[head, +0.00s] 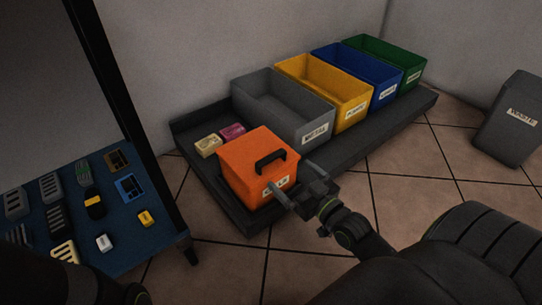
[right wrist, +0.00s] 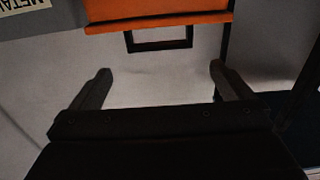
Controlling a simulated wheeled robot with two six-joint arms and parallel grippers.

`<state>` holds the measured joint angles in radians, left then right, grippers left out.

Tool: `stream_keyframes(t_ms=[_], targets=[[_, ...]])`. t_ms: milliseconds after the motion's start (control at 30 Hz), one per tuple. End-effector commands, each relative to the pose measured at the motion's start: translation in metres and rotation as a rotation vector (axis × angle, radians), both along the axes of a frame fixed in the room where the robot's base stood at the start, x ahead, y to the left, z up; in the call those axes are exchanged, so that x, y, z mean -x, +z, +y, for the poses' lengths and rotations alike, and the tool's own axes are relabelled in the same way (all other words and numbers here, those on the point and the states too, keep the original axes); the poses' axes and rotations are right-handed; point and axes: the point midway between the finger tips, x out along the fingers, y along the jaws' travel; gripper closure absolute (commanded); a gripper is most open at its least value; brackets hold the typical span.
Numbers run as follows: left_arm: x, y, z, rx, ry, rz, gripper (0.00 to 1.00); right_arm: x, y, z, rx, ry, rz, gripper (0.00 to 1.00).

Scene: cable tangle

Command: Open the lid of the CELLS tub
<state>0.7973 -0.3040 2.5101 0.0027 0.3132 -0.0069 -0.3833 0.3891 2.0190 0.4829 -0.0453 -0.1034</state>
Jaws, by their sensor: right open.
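The CELLS tub (head: 245,184) is orange, with an orange lid (head: 254,148) that sits closed on top and a black loop handle (head: 270,160) on it. Its white label is partly covered by my gripper. My right gripper (head: 291,177) is open and empty at the tub's front right side, close to the handle. In the right wrist view the open fingers (right wrist: 160,70) point toward the black handle (right wrist: 160,44) under the orange edge (right wrist: 160,19), with a visible gap. Part of my left arm shows at the bottom left, but its gripper does not show.
A dark platform (head: 345,163) carries grey (head: 270,114), yellow (head: 345,108), blue (head: 378,85) and green (head: 409,75) open tubs. Small cream (head: 208,145) and magenta (head: 232,131) blocks lie beside the orange tub. A blue board (head: 130,221) with several parts is left. A waste bin (head: 510,125) stands right.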

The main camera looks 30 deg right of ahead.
Motion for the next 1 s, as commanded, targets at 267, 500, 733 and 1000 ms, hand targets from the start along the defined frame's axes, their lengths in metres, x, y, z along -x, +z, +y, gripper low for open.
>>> stream_keyframes(t_ms=[267,500,733,1000], targets=[[0.000,-0.003,0.000,0.000,0.001,0.001,0.64,-0.054,0.000,0.005,-0.001,0.001,-0.004,0.00],[-0.001,-0.008,0.000,0.000,-0.002,0.005,0.64,-0.086,-0.001,0.007,0.000,0.000,-0.003,0.00],[-0.001,-0.009,0.000,0.006,-0.009,0.006,0.64,-0.097,0.000,0.008,0.001,0.000,0.000,0.00],[-0.001,-0.008,0.000,0.010,-0.014,0.007,0.64,-0.097,0.000,0.008,0.000,0.000,0.000,0.04]])
